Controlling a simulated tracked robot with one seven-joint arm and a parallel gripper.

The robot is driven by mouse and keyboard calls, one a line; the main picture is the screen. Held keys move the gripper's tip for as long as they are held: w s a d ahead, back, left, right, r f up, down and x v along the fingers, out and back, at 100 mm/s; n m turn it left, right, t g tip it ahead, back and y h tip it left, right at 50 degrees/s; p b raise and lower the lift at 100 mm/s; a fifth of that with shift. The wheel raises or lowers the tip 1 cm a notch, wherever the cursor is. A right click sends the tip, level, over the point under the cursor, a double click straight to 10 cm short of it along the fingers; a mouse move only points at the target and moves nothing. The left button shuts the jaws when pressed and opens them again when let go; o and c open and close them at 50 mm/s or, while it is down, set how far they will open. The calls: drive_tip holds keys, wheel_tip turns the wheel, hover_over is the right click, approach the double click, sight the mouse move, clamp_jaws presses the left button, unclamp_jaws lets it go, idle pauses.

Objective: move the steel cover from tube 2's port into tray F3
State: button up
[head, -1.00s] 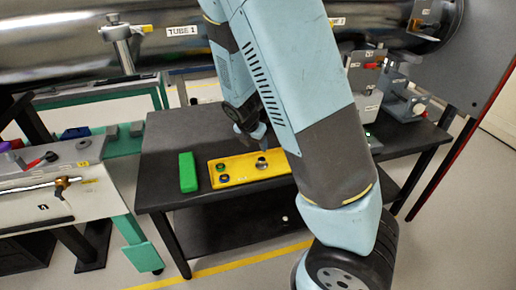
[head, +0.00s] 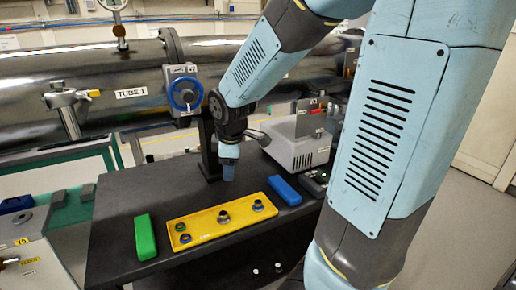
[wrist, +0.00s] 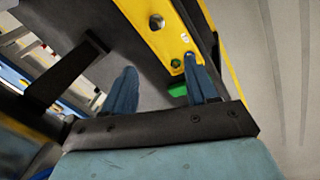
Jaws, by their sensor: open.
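My gripper (head: 228,178) is open and empty above the black table, behind the yellow tray (head: 199,229). Its two blue fingers (wrist: 160,62) stand apart in the wrist view, with the tray (wrist: 172,42) beyond them. The tray holds several small round parts, including a grey one (head: 223,216) near its middle. Its marking is too small to read, so I cannot tell whether it is tray F3. The tube labelled TUBE 1 (head: 131,93) runs across the back. I cannot make out a tube 2 label or a steel cover on a port; my arm hides part of the tubes.
A green block (head: 145,237) lies left of the tray and a blue block (head: 285,190) right of it. A dark post (head: 207,150) stands close behind my gripper. A grey instrument box (head: 300,148) is at the back right. The table's left part is clear.

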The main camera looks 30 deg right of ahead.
drive_tip(key=s+r+m+t, duration=0.2)
drive_tip(key=s+r+m, duration=1)
drive_tip(key=s, duration=0.4)
drive_tip(key=shift+s+d+r+m, duration=0.15)
drive_tip(key=shift+d+r+m, duration=0.15)
drive_tip(key=shift+d+m, duration=0.1)
idle(0.3)
